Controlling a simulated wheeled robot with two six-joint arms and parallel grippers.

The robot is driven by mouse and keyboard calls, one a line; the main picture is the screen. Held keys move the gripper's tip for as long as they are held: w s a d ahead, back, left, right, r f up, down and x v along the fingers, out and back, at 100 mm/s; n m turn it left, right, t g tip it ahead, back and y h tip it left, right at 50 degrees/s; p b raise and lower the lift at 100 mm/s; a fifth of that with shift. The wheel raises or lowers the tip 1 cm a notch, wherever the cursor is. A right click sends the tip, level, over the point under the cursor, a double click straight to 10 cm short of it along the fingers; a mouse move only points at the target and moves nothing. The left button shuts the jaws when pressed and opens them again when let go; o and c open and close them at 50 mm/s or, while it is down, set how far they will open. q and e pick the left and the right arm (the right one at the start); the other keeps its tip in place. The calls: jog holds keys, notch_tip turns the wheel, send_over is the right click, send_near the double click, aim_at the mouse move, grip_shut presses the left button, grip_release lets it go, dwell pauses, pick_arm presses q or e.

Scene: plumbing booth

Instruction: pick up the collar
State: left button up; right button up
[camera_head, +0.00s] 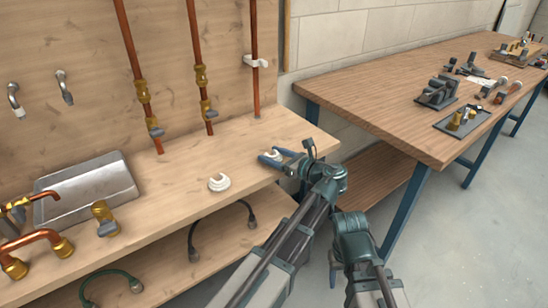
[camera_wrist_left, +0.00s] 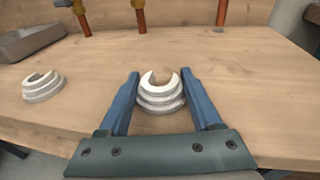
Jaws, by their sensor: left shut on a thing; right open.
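A white collar (camera_wrist_left: 161,100), a stepped ring with a gap at its far side, is between the two blue fingers of my left gripper (camera_wrist_left: 161,85). The fingers are shut on its sides. In the head view the left gripper (camera_head: 280,156) is at the right end of the wooden bench, with the collar (camera_head: 273,155) at its fingers. The collar is at or just above the bench top; I cannot tell which. A second white collar (camera_head: 218,182) lies on the bench further left, also in the left wrist view (camera_wrist_left: 42,86).
The bench (camera_head: 170,205) also bears a metal tray (camera_head: 88,188) and a brass valve (camera_head: 104,219). Copper pipes (camera_head: 196,60) rise behind it. A brown worktable (camera_head: 390,100) with tools stands at the right. The bench between the two collars is clear.

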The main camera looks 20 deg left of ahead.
pick_arm(q)
jog(key=shift+c, duration=0.9)
jog(key=shift+r, duration=0.15)
pick_arm(e)
jog(key=shift+r, duration=0.2)
